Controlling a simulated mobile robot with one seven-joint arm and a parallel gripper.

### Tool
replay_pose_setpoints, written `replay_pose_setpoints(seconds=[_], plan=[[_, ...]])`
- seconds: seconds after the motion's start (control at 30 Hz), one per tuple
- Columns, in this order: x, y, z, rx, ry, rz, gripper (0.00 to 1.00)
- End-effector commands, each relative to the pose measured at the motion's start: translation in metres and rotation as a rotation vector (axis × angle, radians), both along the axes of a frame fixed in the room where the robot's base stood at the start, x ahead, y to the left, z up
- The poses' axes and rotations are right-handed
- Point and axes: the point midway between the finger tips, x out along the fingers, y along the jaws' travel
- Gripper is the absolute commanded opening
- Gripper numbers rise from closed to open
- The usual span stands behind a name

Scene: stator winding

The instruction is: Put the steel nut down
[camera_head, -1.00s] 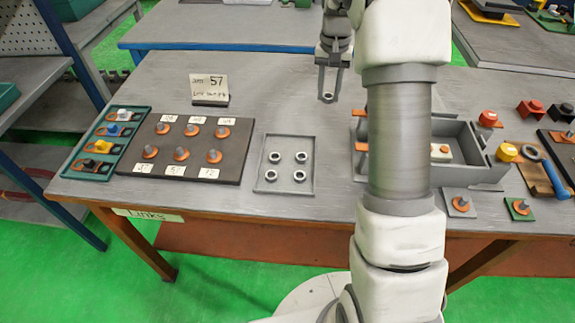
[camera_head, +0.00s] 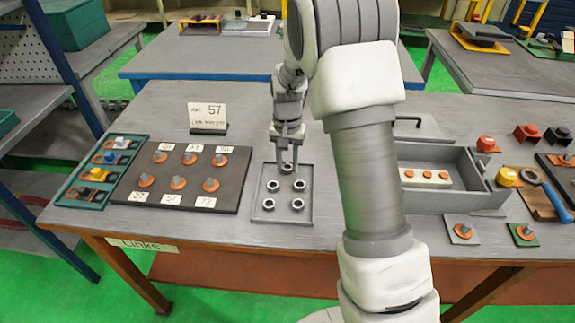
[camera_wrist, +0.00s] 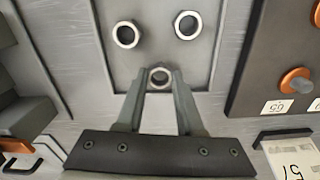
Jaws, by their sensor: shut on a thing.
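My gripper (camera_head: 287,166) points down over the far part of the grey tray (camera_head: 306,217) and is shut on a steel nut. The held steel nut (camera_wrist: 160,76) sits between the fingertips (camera_wrist: 158,88) in the wrist view, near the tray's edge. I cannot tell whether it touches the tray. Several other steel nuts stand in the tray, such as one at the back left (camera_head: 272,186) and one at the back right (camera_head: 299,185). Two of these show ahead of the fingers in the wrist view, apart from the held nut.
Left of the tray is a dark board (camera_head: 227,198) with studs, copper washers and labels. A card reading 57 (camera_head: 208,117) stands behind it. A green tray (camera_head: 85,192) lies far left. A grey open box (camera_head: 452,197) stands to the right.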

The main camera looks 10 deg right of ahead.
Motion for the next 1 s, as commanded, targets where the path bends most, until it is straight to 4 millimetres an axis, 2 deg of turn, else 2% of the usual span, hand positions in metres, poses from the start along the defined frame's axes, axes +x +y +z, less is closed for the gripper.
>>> replay_pose_setpoints(seconds=[0.07, 0.43, 0.47, 0.6, 0.87, 1.0], plan=[[0.0000, -0.0001, -0.0084, 0.000, 0.000, 0.000, 0.00], [0.0003, -0.0002, -0.0130, 0.000, -0.001, 0.000, 0.00], [0.0004, -0.0002, -0.0116, 0.000, -0.001, 0.000, 0.42], [0.0003, -0.0002, -0.0113, 0.000, -0.001, 0.001, 0.66], [0.0004, -0.0002, -0.0109, 0.000, -0.001, 0.001, 0.66], [0.0009, -0.0001, -0.0030, 0.001, -0.004, 0.001, 0.66]])
